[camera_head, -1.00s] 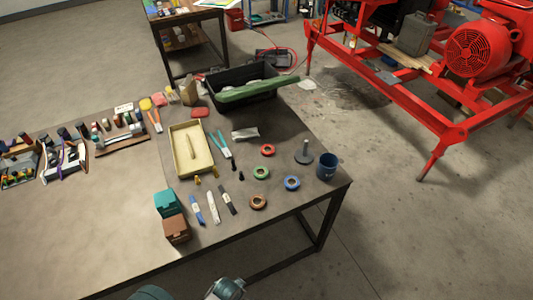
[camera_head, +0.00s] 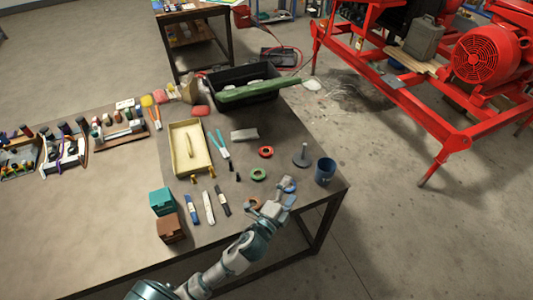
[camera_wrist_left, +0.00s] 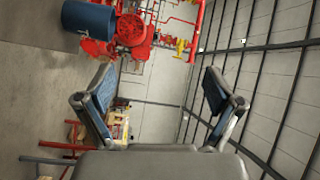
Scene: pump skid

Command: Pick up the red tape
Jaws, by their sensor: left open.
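The red tape (camera_head: 266,152) is a small ring lying flat on the near table, left of a grey peg on a round base (camera_head: 302,156). My left gripper (camera_head: 271,196) is above the table's front right part, nearer to me than the red tape and apart from it. Its fingers are spread and empty. The left wrist view shows both fingers (camera_wrist_left: 149,88) wide apart with nothing between them; the red tape is not seen there. My right gripper is not in view.
A green tape (camera_head: 258,174) lies between the gripper and the red tape. The gripper partly covers a brown tape (camera_head: 253,203) and a blue tape (camera_head: 290,200). A blue mug (camera_head: 325,171) stands at the right edge. Pliers (camera_head: 219,145) and a tray (camera_head: 175,150) are left.

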